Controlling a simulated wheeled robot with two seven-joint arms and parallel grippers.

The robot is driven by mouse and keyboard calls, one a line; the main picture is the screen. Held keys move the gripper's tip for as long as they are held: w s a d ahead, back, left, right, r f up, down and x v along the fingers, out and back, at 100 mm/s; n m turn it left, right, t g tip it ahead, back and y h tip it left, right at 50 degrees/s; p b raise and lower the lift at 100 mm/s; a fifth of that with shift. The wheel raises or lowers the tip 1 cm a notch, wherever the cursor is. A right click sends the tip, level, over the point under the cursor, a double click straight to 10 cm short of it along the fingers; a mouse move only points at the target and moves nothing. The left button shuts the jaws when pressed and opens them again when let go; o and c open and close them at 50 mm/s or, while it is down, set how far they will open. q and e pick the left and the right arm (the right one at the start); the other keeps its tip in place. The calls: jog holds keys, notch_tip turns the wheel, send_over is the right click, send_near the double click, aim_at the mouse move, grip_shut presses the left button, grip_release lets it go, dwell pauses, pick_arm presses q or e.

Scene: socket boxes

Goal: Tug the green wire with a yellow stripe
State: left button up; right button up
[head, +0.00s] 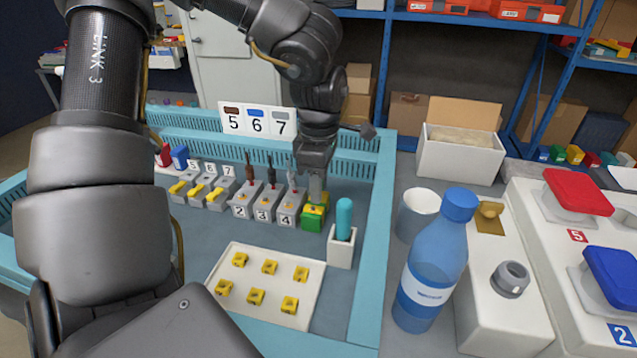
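A green socket box with yellow on top (313,217) stands at the right end of the row of grey socket boxes in the blue-walled tray. My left gripper (317,190) points down directly above this box, with its fingertips at or just above the yellow top. The green wire with a yellow stripe cannot be made out; the gripper covers the place above the box. I cannot tell whether the fingers are closed on it. My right gripper is not in view.
Grey boxes marked 2, 3 and 4 (266,204) with wires stand just left. A turquoise-handled tool in a white holder (341,247) stands close right. A white plate (265,285) bears several yellow pieces. A blue bottle (432,270) and cup (416,214) stand outside the tray.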

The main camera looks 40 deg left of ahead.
pick_arm(q)
grip_shut()
jog(key=shift+r, duration=0.1)
dwell(0.7)
dwell(0.4)
jog(key=o, duration=0.7)
grip_release()
jog(key=shift+f, duration=0.25)
jog(key=shift+r, duration=0.15)
